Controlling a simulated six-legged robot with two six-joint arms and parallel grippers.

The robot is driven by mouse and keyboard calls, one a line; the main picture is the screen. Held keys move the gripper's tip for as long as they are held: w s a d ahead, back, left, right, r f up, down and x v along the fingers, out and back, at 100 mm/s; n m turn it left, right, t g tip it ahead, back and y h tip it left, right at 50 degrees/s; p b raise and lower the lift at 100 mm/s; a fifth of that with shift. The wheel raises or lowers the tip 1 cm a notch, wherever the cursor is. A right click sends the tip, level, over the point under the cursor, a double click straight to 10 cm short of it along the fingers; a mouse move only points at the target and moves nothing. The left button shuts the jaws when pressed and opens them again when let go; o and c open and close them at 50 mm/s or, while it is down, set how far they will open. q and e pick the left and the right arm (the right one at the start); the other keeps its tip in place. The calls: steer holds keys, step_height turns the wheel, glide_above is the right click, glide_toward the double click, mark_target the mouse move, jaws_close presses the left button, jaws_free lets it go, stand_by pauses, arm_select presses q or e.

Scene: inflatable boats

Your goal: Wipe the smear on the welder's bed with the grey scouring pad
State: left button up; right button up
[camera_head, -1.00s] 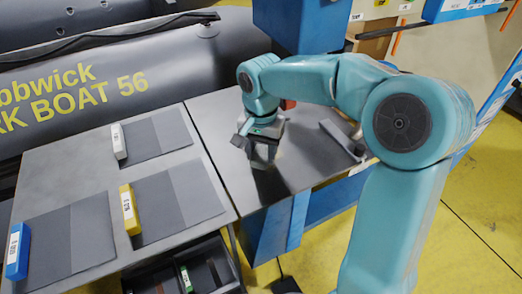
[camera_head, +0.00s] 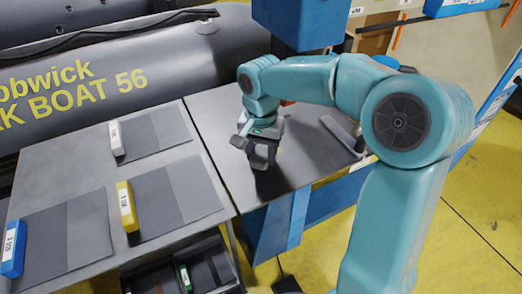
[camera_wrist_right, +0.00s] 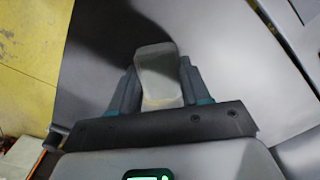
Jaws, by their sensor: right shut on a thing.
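The welder's bed (camera_head: 306,162) is a flat dark grey metal plate in the head view, and it fills much of the right wrist view (camera_wrist_right: 225,55). My right gripper (camera_head: 263,158) points down over the middle of the bed. In the right wrist view its fingers (camera_wrist_right: 158,88) are closed on the sides of the light grey scouring pad (camera_wrist_right: 157,72). The pad is at or just above the bed; I cannot tell if it touches. I cannot make out the smear from the shadows and reflections. My left gripper is out of view.
A grey table (camera_head: 75,158) adjoins the bed on the left, with white (camera_head: 117,138), yellow (camera_head: 128,207) and blue (camera_head: 13,249) blocks on grey sheets. A grey bar (camera_head: 341,136) lies at the bed's right. A blue machine column (camera_head: 300,22) stands behind.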

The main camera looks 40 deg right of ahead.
mark_target(287, 152)
steer(key=shift+f, duration=0.25)
